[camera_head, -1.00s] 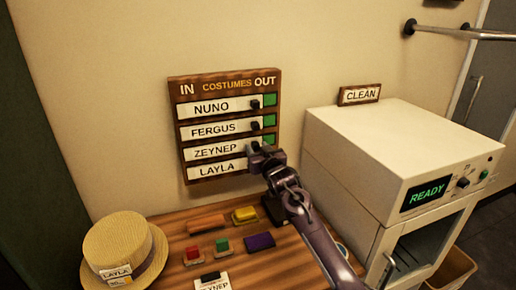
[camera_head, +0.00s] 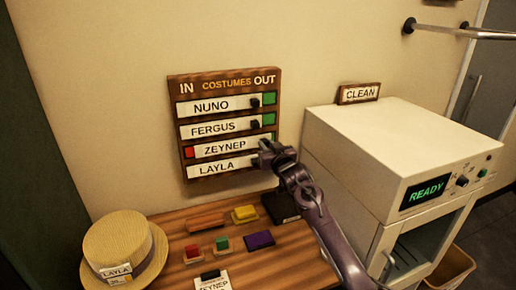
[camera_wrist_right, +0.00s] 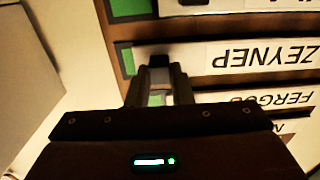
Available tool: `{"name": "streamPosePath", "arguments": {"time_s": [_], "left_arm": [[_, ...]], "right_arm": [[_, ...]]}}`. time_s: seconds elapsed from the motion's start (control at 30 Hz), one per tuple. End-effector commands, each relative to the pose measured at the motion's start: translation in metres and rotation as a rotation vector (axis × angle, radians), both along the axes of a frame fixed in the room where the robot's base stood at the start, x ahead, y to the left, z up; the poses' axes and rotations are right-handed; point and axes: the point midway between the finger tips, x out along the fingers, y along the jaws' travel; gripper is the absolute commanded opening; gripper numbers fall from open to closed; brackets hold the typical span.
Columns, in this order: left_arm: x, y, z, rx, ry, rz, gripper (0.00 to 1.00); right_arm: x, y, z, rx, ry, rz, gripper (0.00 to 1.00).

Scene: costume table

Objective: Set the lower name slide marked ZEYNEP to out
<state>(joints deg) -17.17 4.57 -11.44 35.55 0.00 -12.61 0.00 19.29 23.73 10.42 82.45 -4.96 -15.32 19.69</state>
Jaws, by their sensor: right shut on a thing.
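The wooden IN/OUT costume board (camera_head: 222,84) hangs on the wall with several name slides. The ZEYNEP slide (camera_head: 222,148), third from the top, sits toward OUT, with a red patch (camera_head: 190,152) bare at its IN end. My right gripper (camera_head: 262,156) is at the slide's OUT end, shut on its dark knob. The right wrist view, upside down, shows the ZEYNEP slide (camera_wrist_right: 262,58), its knob (camera_wrist_right: 158,61) between my fingertips (camera_wrist_right: 160,72), and a thin green strip (camera_wrist_right: 127,61) beyond its end. My left gripper is not in view.
The NUNO (camera_head: 215,106), FERGUS (camera_head: 212,130) and LAYLA (camera_head: 215,168) slides sit toward IN. Below are a straw hat (camera_head: 122,245) and several coloured blocks on the wooden table (camera_head: 172,235). A white machine (camera_head: 375,140) reading READY stands close to the right arm.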

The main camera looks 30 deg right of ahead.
Motion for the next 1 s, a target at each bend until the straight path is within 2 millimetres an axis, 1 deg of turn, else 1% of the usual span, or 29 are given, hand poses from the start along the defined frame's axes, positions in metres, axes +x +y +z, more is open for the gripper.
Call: {"name": "streamPosePath", "arguments": {"time_s": [0.03, 0.13, 0.23, 0.43, 0.47, 0.6, 0.87, 1.0], "left_arm": [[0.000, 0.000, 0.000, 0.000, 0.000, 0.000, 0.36], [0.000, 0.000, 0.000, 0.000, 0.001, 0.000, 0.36], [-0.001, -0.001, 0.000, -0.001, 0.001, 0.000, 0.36], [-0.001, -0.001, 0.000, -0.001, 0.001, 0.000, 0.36], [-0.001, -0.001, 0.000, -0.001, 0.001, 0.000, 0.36], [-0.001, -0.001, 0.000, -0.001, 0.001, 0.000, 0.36], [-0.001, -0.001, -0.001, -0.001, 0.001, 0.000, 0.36], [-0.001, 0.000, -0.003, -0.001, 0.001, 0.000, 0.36]], "right_arm": [[-0.002, -0.010, 0.000, -0.001, 0.002, -0.003, 0.00], [-0.005, -0.021, 0.000, -0.001, 0.002, -0.003, 0.00], [-0.006, -0.024, 0.000, -0.001, 0.001, -0.003, 0.00], [-0.006, -0.024, 0.000, -0.001, 0.000, -0.005, 0.00], [-0.006, -0.024, 0.000, -0.001, 0.000, -0.005, 0.22], [-0.006, -0.024, 0.000, -0.001, 0.000, -0.004, 0.41], [-0.006, -0.022, 0.000, 0.000, 0.000, -0.001, 0.42], [-0.012, -0.021, -0.001, -0.001, 0.000, -0.001, 0.42]]}}
